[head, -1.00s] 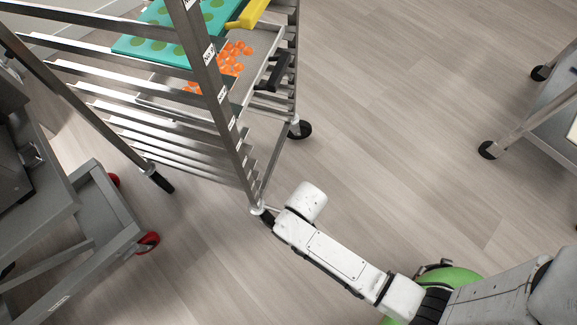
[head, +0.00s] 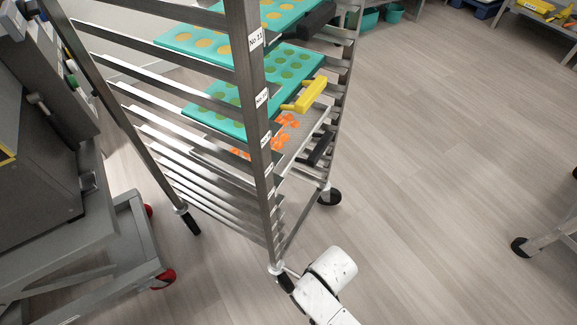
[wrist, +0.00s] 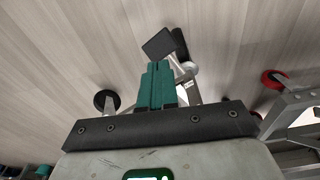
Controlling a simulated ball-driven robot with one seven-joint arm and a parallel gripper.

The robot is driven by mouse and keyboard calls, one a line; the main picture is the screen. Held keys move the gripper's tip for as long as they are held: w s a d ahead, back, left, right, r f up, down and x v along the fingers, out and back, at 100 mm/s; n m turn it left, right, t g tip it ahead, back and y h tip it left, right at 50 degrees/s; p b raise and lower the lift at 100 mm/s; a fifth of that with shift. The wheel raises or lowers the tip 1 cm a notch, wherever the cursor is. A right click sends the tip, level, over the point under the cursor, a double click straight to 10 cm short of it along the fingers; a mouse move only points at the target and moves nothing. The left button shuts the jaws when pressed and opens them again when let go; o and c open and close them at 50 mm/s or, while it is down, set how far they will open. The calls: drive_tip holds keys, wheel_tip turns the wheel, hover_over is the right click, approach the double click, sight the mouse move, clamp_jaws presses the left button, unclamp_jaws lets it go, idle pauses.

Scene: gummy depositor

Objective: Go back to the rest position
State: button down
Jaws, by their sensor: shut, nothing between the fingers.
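My gripper (wrist: 156,85) shows in the wrist view as two teal fingers pressed together, with nothing between them. It points over the wood floor, near the foot and black casters of the metal rack. In the head view only a white link of my arm shows at the bottom centre, close to the rack's front caster. The gripper itself is outside the head view.
The metal rack (head: 255,120) holds teal mould trays (head: 215,115) and a tray of orange gummies (head: 322,130). A grey machine cart (head: 135,250) with red casters stands left. A table leg (head: 545,235) stands right. The floor (head: 430,190) between is clear.

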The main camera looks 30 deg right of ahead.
drive_tip(key=s+d+r, duration=0.3)
drive_tip(key=d+r, duration=0.1)
drive_tip(key=r, duration=0.3)
drive_tip(key=s+d+r, duration=0.4)
drive_tip(key=r, duration=0.4)
wheel_tip(320, 180, up, 25)
drive_tip(key=p, duration=2.5)
drive_tip(key=shift+w+p, duration=0.25)
drive_tip(key=shift+p, duration=0.05)
